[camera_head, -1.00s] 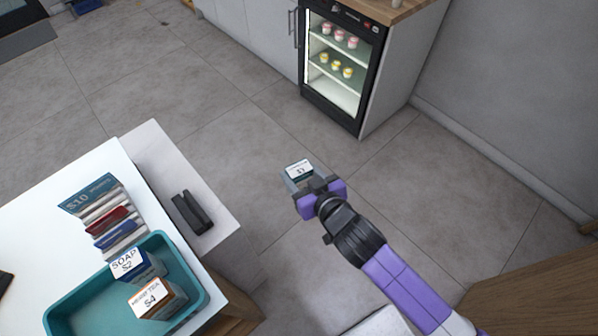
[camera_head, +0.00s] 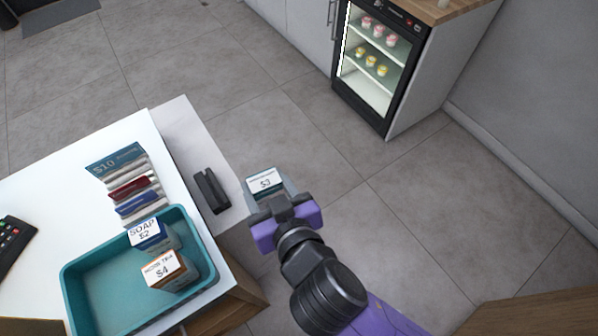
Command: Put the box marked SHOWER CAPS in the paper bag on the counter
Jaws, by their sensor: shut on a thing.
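My gripper (camera_head: 268,198) is shut on a small box with a white top label reading $3 (camera_head: 265,182). The smaller print on that label is too small to read, so I cannot tell whether it says SHOWER CAPS. The box is held in the air over the floor, to the right of the counter (camera_head: 60,195). No paper bag shows in view.
A teal tray (camera_head: 82,318) on the counter holds a SOAP box (camera_head: 147,233) and a $4 box (camera_head: 166,271). A row of packets (camera_head: 125,180) stands behind it. A black object (camera_head: 211,190) lies on the right ledge. A lit fridge (camera_head: 375,65) stands at the back.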

